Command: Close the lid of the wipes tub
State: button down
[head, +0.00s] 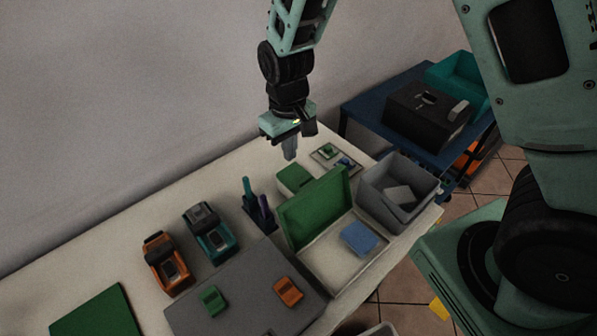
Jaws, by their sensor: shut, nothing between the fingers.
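What looks like the wipes tub is a shallow white box (325,258) at the right front of the table. Its green lid (316,209) stands open, roughly upright along the far-left edge. A flat blue piece (359,238) lies inside. My gripper (290,154) is shut and empty, pointing down.
A grey bin (395,188) stands right of the box. Behind are a small tray (336,158) and a blue side table (392,80) with a black case (428,108). Left are a pen holder (258,211), chargers (208,232) and a grey mat (245,290). The back-left tabletop is clear.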

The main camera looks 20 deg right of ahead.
notch_tip(320, 180, down, 7)
jog(key=shift+r+p, duration=0.15)
jog(key=shift+p, duration=0.5)
jog(key=s, duration=0.1)
jog(key=s+p, duration=0.1)
jog(key=s+d+r+p, duration=0.1)
jog(key=shift+s+d, duration=0.1)
jog(key=shift+s, duration=0.25)
jog(key=shift+b, duration=0.3)
